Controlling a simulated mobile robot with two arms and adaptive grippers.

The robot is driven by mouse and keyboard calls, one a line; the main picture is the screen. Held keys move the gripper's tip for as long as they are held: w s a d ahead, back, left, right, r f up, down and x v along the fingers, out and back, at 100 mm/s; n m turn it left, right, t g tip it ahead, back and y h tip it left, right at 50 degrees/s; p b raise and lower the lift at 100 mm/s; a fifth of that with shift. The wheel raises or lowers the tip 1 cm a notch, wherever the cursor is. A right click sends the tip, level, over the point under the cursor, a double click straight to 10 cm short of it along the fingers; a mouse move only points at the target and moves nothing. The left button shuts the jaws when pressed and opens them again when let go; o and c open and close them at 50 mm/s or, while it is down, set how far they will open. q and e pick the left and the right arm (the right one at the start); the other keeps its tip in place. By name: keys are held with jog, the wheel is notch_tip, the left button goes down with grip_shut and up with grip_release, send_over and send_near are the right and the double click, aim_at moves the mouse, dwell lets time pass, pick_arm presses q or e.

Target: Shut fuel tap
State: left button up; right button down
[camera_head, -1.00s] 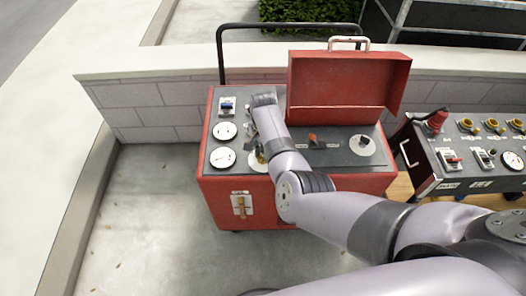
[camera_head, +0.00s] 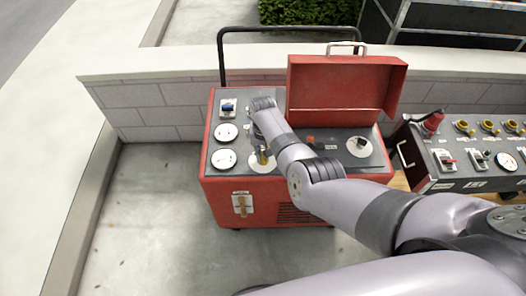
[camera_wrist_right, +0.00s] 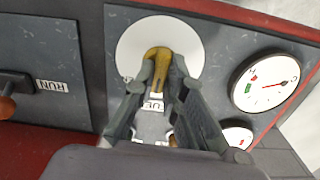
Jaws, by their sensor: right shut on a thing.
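The fuel tap (camera_head: 263,157) is a brass lever on a round white disc, on the dark top panel of the red cart. In the right wrist view the brass lever (camera_wrist_right: 158,57) stands against its white disc, with a partly covered label below it. My right gripper (camera_wrist_right: 157,80) is shut on the lever, one finger on each side. In the head view my right arm reaches over the panel and hides most of the gripper (camera_head: 258,144). My left gripper is not in view.
Two white gauges (camera_head: 226,133) and a blue switch (camera_head: 228,107) lie left of the tap. An orange knob (camera_head: 311,140) and another white disc (camera_head: 360,147) are to the right. The open red lid (camera_head: 340,82) stands behind. A second control panel (camera_head: 465,155) is at right.

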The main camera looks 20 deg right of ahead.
aim_at(263, 156)
jog(key=n+p, duration=0.1)
jog(key=n, duration=0.3)
jog(key=shift+n, duration=2.9)
jog(key=c, duration=1.6)
grip_release()
jog(key=shift+c, duration=0.2)
notch_tip(263, 156, up, 12)
